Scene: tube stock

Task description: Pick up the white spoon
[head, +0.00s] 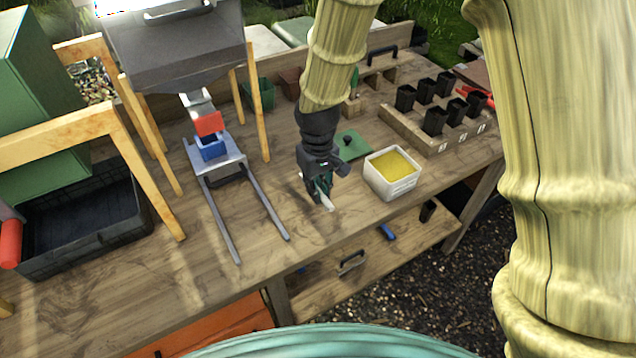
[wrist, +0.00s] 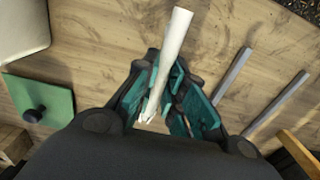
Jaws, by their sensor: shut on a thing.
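The white spoon (wrist: 172,50) is between the teal fingers of my gripper (wrist: 170,95) in the wrist view. Its pale handle sticks out past the fingertips, and its other end is partly hidden between the fingers. In the head view my gripper (head: 320,188) points down over the front middle of the wooden workbench (head: 180,275). A short white end of the spoon (head: 327,203) shows below the fingers there. My gripper is shut on the spoon. I cannot tell whether the spoon touches the bench.
A white tub of yellow material (head: 392,185) stands right of my gripper, with a green lid-like square (head: 350,146) behind it. A metal rail frame (head: 225,185) with a blue block lies left. Black pots (head: 435,120) sit in a wooden rack at back right.

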